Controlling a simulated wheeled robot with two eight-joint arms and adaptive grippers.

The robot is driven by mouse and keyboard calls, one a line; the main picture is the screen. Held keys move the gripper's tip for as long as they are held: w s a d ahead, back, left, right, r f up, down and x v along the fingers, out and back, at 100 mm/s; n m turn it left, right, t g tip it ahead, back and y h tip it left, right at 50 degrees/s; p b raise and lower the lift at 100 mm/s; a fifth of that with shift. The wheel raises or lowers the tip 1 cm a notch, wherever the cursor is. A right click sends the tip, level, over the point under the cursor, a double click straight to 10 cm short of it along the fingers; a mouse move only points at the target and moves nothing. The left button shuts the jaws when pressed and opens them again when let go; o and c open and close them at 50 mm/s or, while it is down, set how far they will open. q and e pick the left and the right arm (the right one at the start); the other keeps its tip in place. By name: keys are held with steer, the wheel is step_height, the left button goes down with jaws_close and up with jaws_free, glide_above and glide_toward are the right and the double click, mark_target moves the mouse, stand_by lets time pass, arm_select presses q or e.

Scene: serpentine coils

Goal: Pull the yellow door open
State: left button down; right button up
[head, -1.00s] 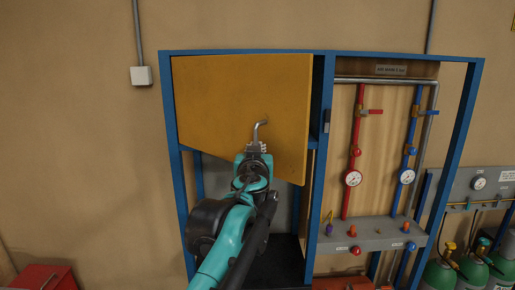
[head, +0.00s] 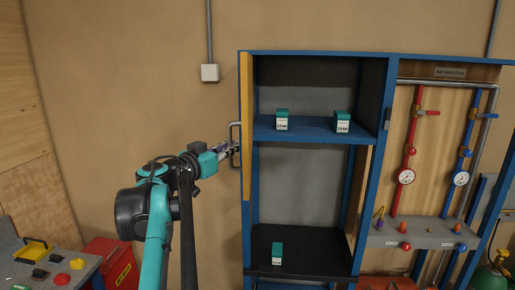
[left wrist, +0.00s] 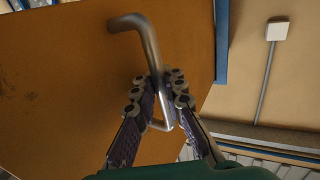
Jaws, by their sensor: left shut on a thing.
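The yellow door (head: 246,100) stands swung out from the left side of the blue cabinet (head: 385,110), seen almost edge-on in the head view. Its grey metal handle (head: 235,140) sticks out on the door's left face. My left gripper (head: 230,151) is shut on this handle. In the left wrist view the door (left wrist: 60,85) fills the left and middle, and the bent handle (left wrist: 146,45) passes between the fingers of my left gripper (left wrist: 162,90). My right gripper is not in view.
Small teal-and-white boxes stand on the cabinet's blue shelf (head: 310,130) and black lower shelf (head: 300,242). Right of it is a panel with red and blue pipes and gauges. A workbench (head: 45,265) and a red box (head: 112,262) stand at lower left.

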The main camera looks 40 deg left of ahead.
arm_select(q)
steer(key=s+a+m+h+p, duration=0.1)
steer(key=s+a+m+h, duration=0.2)
steer(key=a, duration=0.9)
steer(key=shift+s+m+h, duration=0.4)
steer(key=shift+s+h, duration=0.8)
steer(key=shift+h, duration=0.3)
steer(key=c, duration=1.6)
jaws_free()
steer(key=shift+s, duration=0.1)
steer(key=v, duration=1.2)
steer(key=shift+r, duration=0.15)
